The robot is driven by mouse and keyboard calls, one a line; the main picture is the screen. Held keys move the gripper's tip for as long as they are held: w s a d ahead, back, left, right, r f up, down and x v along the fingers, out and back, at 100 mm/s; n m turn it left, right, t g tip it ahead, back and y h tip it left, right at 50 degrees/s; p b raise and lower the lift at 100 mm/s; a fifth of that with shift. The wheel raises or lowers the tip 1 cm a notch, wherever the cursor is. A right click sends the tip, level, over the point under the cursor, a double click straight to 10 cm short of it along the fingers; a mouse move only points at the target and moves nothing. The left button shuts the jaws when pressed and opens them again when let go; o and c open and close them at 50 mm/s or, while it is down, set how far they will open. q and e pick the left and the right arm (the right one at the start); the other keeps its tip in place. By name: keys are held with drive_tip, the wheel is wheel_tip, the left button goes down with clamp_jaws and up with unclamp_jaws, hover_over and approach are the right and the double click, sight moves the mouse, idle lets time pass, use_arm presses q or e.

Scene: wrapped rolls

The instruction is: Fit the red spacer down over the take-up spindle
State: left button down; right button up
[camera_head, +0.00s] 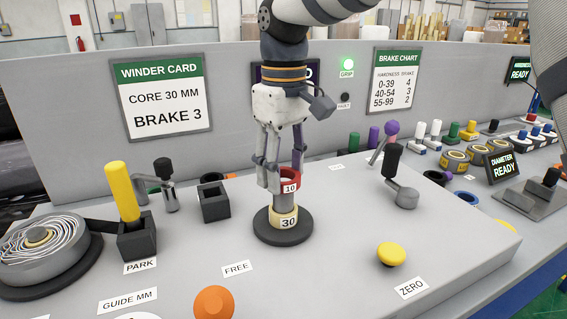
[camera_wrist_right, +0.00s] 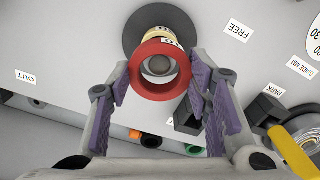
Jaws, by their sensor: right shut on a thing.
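The red spacer (camera_head: 291,182), a ring marked 10, is at the top of the grey take-up spindle (camera_head: 285,200). A cream ring marked 30 (camera_head: 283,220) sits lower on the spindle, above a dark round base (camera_head: 283,235). My right gripper (camera_head: 283,180) is shut on the red spacer from above. In the right wrist view the spacer (camera_wrist_right: 160,88) shows between my purple-padded fingers (camera_wrist_right: 160,80), with the round spindle top visible through its hole. I cannot tell whether the spacer is around the spindle top or just above it. My left gripper is not in view.
A black square holder (camera_head: 214,205) and a yellow handle in a black block (camera_head: 124,205) stand left. A grey crank with a black knob (camera_head: 400,190) and a yellow button (camera_head: 391,254) are right. The panel in front of the spindle is mostly clear.

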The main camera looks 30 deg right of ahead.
sight(284, 191)
drive_tip(key=shift+f, duration=2.3)
drive_tip(key=o, duration=1)
wheel_tip(284, 191, up, 12)
